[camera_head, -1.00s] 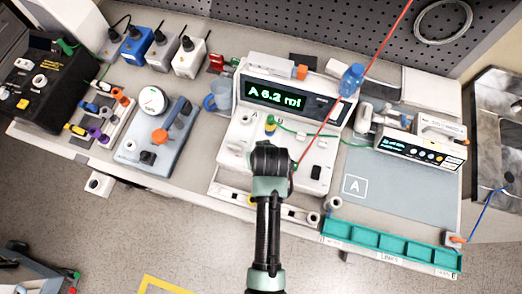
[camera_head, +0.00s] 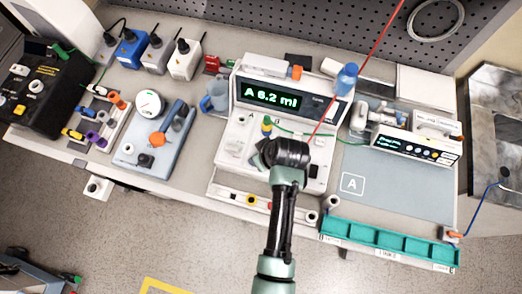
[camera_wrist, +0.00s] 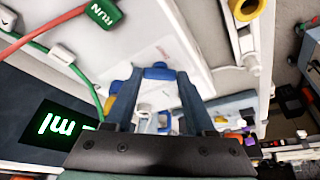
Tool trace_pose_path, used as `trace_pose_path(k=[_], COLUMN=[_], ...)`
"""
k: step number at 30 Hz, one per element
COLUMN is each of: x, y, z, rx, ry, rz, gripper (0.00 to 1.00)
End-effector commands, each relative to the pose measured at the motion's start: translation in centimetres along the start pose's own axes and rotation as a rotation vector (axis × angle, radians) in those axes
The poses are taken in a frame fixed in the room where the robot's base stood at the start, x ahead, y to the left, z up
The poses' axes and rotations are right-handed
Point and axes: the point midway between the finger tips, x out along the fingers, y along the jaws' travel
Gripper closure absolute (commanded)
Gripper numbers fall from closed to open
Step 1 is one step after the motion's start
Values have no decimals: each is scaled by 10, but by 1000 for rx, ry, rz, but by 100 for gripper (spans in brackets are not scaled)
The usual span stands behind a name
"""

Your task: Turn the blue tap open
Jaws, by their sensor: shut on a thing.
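The blue tap (camera_wrist: 160,72) shows in the wrist view between the tips of my gripper (camera_wrist: 159,82). Both dark fingers close on its sides, so the gripper is shut on it. In the head view my gripper (camera_head: 285,154) is over the front part of the white pump (camera_head: 238,150), and its own wrist hides the fingertips and the tap. The tap's turned angle is hard to tell. The pump display (camera_head: 268,95) reads "A 6.2 ml"; part of it shows upside down in the wrist view (camera_wrist: 62,125).
A red line (camera_head: 362,65) crosses above the pump near a blue-capped bottle (camera_head: 346,80). A teal tray (camera_head: 385,240) lies at the front right. The grey mat (camera_head: 395,187) has bare room.

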Motion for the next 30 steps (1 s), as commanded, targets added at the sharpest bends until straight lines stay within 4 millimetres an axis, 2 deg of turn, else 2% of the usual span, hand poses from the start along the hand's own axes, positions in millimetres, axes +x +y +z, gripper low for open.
trace_pose_path(k=[6, 7, 12, 23, 26, 30], x=[0, 0, 0, -3, -11, -31], y=[0, 0, 0, 0, 0, 1], z=[-1, -1, -1, -1, 0, 0], rx=[-4, -4, -3, -1, -1, -2], ry=[1, 2, 1, 1, 2, 2], rz=[1, 1, 1, 2, 2, 4], gripper=[100, 43, 15, 15, 15, 15])
